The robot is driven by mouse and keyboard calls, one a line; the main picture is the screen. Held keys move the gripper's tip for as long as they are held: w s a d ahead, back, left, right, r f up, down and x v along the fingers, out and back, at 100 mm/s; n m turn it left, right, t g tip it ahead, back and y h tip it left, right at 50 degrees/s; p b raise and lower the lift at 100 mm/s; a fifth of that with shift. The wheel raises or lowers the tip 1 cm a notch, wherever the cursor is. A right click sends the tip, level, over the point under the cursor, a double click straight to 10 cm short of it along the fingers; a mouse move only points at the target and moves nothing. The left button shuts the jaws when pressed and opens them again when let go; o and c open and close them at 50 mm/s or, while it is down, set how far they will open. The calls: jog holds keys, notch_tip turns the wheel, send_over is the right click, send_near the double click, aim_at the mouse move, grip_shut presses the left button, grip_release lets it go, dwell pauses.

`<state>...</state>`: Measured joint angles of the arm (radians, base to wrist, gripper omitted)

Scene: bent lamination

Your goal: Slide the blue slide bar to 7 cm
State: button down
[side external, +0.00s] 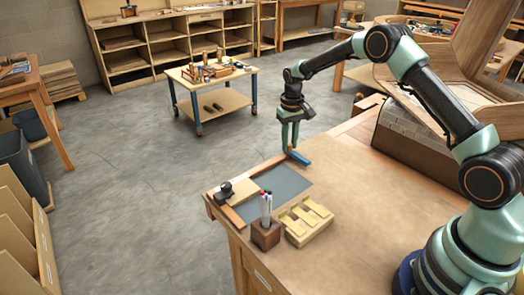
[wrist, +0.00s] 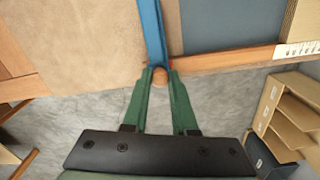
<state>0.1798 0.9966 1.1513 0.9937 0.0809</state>
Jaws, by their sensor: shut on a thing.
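The blue slide bar (side external: 299,157) is at the far edge of the workbench, beside a grey panel. In the wrist view the bar (wrist: 150,30) runs up from a round wooden knob (wrist: 160,78) at its near end. My gripper (side external: 290,149) reaches down to the bar's end; in the wrist view its green fingers (wrist: 160,80) are closed around the knob. A wooden rail (wrist: 225,59) runs right from the bar, with a white marked scale (wrist: 300,48) at its right part. A small red mark shows beside the bar. The scale's numbers are unreadable.
The grey panel (side external: 272,187) lies left of the bar in the side view. A black-handled tool (side external: 225,191), a pen holder (side external: 265,234) and a pale wooden slotted block (side external: 305,220) stand around it. The bench top to the right is mostly clear.

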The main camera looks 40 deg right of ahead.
jog(key=shift+a, duration=0.15)
dwell(0.7)
jog(key=a, duration=1.8)
jog(key=shift+a+r, duration=0.1)
jog(key=shift+w, duration=0.1)
jog(key=c, duration=0.7)
grip_release()
notch_tip(320, 180, up, 12)
